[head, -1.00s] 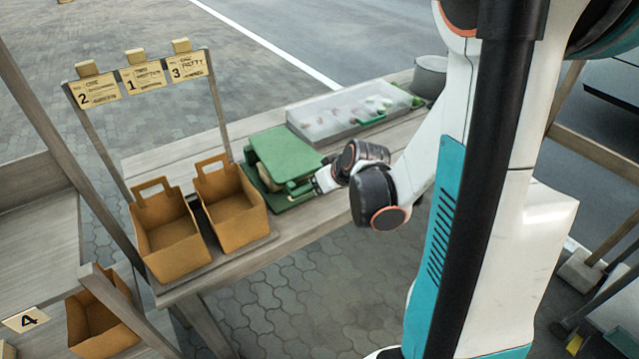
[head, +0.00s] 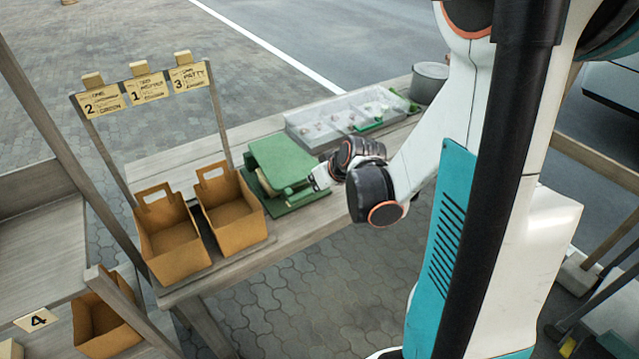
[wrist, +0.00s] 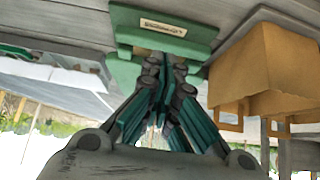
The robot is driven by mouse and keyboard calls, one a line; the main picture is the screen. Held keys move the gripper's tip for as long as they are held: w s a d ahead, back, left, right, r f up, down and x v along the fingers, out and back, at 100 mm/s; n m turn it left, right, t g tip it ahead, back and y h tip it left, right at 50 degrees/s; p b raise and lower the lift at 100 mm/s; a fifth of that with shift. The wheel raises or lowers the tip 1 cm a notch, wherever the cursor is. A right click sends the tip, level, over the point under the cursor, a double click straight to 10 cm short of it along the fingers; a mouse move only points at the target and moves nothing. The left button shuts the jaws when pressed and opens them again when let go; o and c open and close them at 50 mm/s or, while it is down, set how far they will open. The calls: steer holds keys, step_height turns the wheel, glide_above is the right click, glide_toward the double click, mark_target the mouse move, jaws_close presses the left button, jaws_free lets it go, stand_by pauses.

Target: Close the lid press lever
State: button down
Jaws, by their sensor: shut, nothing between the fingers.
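The green lid press (head: 281,158) sits on the wooden table. Its flat lid plate lies above a green base board (head: 302,208), and a lighter green lever part shows at its front right edge. My gripper (head: 312,183) is at that edge, close to the lever; the lever's exact angle is too small to tell. In the wrist view, the green press (wrist: 165,30) with a small label plate is ahead of my gripper (wrist: 166,65). The fingers are together and empty, and their tips overlap the press; contact cannot be told.
Two brown carriers (head: 168,240) (head: 229,205) stand left of the press. A clear compartment tray (head: 345,118) and a grey pot (head: 429,82) are behind to the right. A card rack (head: 142,84) rises at the back left. Another carrier (head: 98,318) is lower left.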

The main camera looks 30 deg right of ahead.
steer(key=s+f, duration=0.3)
steer(key=s, duration=0.6)
steer(key=shift+f, duration=0.3)
